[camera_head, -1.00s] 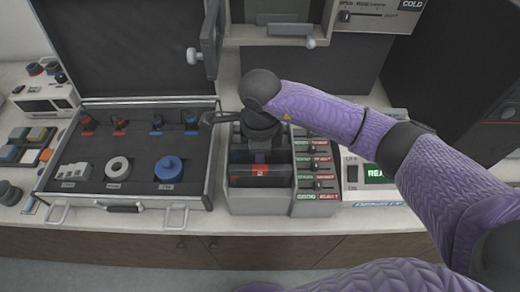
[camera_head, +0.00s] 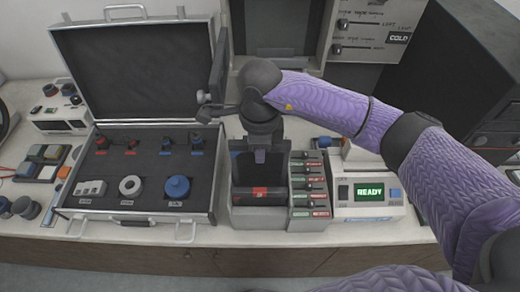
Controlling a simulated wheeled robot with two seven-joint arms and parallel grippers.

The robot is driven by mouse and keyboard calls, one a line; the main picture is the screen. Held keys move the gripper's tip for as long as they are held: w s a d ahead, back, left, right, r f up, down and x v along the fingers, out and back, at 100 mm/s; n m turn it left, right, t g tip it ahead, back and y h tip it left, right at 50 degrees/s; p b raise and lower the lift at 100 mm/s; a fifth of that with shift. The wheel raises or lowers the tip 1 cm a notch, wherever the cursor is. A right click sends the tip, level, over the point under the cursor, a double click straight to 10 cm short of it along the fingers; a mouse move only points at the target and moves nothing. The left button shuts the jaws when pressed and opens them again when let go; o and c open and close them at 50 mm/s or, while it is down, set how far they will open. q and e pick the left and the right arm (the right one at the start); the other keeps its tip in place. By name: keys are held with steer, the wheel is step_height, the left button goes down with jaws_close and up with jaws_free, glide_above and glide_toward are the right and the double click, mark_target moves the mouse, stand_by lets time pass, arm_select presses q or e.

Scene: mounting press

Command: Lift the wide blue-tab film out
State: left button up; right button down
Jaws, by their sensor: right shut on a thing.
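My right gripper (camera_head: 259,148) points down into the grey slotted holder (camera_head: 258,218) in the middle of the counter. It is shut on what appears to be the wide blue-tab film, whose blue edge (camera_head: 236,154) shows just left of the fingers. Most of that film is hidden by the gripper and the holder. A dark film with a red tab (camera_head: 260,193) stands in front of it in the same holder. My left gripper is not in view.
An open case (camera_head: 74,198) with knobs and round parts lies to the left. A strip of labelled sliders (camera_head: 309,187) adjoins the holder's right side. A white device (camera_head: 365,212) reading READY stands further right. A tall grey machine (camera_head: 275,30) stands behind.

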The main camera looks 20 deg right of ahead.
step_height(320, 180, up, 7)
steer(key=p, duration=0.4)
steer(key=shift+f, duration=0.1)
